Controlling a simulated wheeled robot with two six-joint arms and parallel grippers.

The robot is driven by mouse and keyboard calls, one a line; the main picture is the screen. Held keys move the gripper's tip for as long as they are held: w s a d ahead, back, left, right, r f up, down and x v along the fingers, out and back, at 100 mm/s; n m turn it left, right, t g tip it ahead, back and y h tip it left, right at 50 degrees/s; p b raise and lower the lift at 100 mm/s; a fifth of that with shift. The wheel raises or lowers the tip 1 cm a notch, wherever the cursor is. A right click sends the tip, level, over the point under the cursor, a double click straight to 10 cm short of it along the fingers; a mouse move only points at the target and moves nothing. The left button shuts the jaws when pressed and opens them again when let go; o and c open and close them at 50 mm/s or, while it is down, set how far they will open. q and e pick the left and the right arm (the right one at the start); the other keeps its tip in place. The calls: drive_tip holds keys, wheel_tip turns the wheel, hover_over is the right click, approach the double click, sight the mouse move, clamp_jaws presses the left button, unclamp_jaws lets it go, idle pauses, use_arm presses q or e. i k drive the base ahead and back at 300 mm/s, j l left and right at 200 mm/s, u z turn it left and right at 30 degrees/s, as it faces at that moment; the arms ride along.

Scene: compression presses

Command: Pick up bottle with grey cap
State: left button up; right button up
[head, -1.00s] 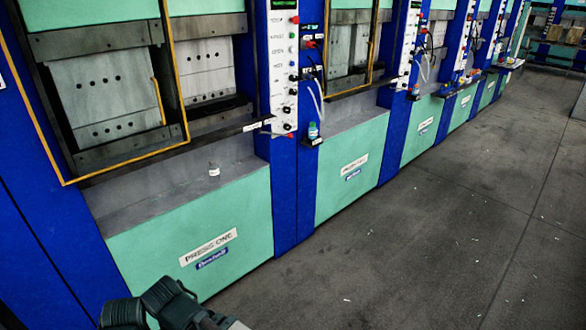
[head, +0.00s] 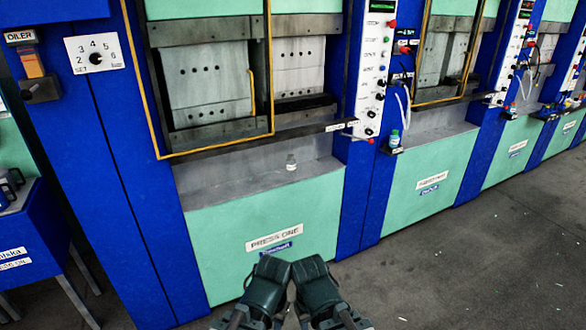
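A second bottle (head: 394,140), greenish with a white label, stands on a small dark shelf between the first two presses.
Press One's green front panel (head: 215,255) stands below the ledge. A yellow-framed guard (head: 213,154) edges the press opening above. A control panel (head: 373,75) is right of it. A blue stand (head: 40,240) is at the left.

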sight(291, 164)
drive_tip(key=i+j+z, duration=0.4)
drive_tip(key=i+j, duration=0.25)
drive_tip(key=i+j+z, duration=0.4)
drive_tip(key=i+j, duration=0.35)
drive_tip(key=j, duration=0.1)
